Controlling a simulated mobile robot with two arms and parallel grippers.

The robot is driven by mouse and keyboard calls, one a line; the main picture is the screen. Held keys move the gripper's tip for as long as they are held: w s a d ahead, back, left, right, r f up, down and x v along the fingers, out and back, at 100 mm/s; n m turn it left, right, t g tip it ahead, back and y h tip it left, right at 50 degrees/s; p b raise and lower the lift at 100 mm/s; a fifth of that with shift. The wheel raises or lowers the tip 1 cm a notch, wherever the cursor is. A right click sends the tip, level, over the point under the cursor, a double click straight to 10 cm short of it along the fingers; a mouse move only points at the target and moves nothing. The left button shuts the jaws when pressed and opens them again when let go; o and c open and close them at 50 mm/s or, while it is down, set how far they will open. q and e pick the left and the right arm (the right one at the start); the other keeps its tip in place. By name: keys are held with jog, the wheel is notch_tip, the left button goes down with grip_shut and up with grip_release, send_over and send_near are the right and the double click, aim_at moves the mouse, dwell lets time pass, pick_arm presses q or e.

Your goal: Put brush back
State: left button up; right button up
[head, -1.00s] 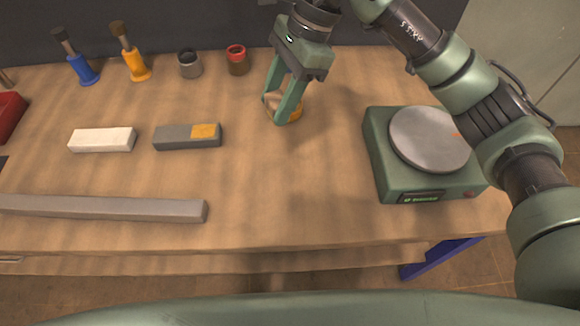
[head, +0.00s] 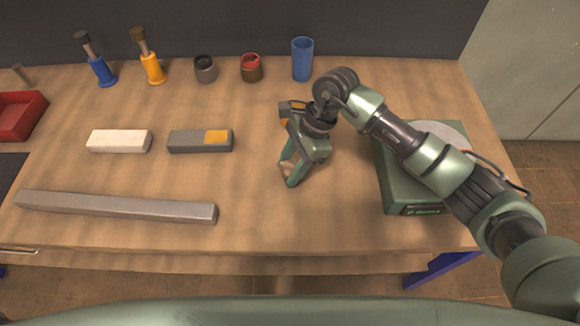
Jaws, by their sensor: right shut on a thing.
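My right gripper (head: 288,173) is over the middle of the wooden table, pointing down and toward the front. It is shut on a small tan thing (head: 287,168), which is mostly hidden between the fingers. I cannot tell from its shape whether this is the brush. A blue cup (head: 302,60) stands upright at the back of the table, behind my right gripper. Farther left, a blue holder (head: 102,73) and an orange holder (head: 153,70) each have a dark-topped stick standing in them. My left gripper is not in view.
A dark pot (head: 205,70) and a red-topped pot (head: 251,69) stand at the back. A white block (head: 118,141), a grey block (head: 186,142) and a long grey bar (head: 115,206) lie left. A green scale (head: 397,185) stands right, partly behind my arm.

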jog(key=shift+f, duration=0.55)
jog(key=shift+f, duration=0.15)
jog(key=o, duration=1.2)
jog(key=shift+r, duration=0.2)
jog(key=b+v, duration=0.2)
jog(key=v, duration=1)
jog(key=shift+b, duration=0.35)
